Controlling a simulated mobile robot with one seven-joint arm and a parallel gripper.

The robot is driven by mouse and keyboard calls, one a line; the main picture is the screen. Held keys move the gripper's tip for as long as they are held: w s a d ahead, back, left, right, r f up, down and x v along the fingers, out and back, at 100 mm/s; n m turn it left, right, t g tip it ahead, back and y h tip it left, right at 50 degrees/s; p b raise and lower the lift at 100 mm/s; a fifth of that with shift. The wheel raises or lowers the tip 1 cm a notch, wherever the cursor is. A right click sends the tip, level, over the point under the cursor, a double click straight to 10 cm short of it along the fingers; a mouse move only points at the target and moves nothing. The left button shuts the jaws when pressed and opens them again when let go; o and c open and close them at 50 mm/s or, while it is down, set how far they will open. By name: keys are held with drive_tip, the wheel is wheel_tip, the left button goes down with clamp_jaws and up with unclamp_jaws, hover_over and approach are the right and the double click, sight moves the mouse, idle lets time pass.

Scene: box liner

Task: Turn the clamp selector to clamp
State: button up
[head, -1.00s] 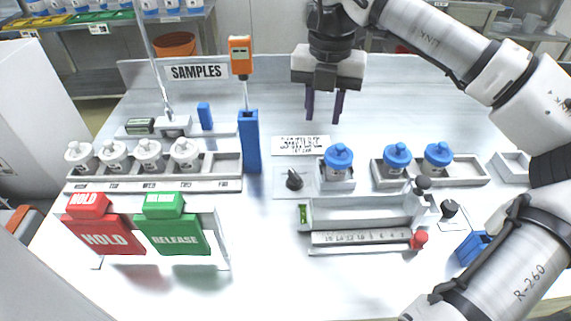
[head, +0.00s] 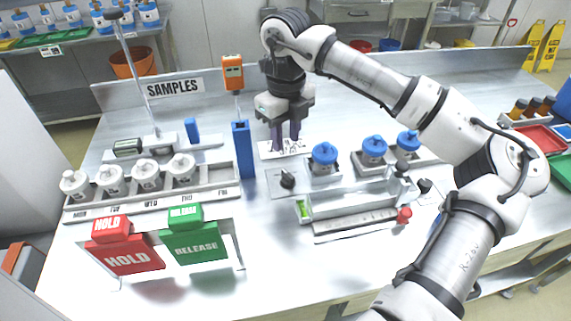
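A black rotary knob (head: 288,179) sits on a small pale plate, left of the nearest blue-capped jar. A second black knob (head: 425,186) is at the right end of the metal fixture. I cannot tell from their markings which is the clamp selector. My gripper (head: 286,142) points down with two purple fingers apart and nothing between them. It is above and behind the first knob, over a white label card (head: 282,149), and does not touch the knob. The card's print is too small to read.
The metal fixture (head: 350,203) with a ruler and red knob (head: 404,215) lies in front. Blue-capped jars (head: 324,153) stand close right of the first knob. A tall blue holder (head: 243,150) stands to its left. Red HOLD (head: 130,255) and green RELEASE (head: 195,244) signs are front left.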

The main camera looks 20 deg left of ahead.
sight(286, 172)
wheel_tip(286, 172, down, 10)
drive_tip(key=shift+r+p, duration=0.1)
drive_tip(key=shift+p, duration=1)
drive_tip(key=shift+c, duration=0.2)
clamp_jaws()
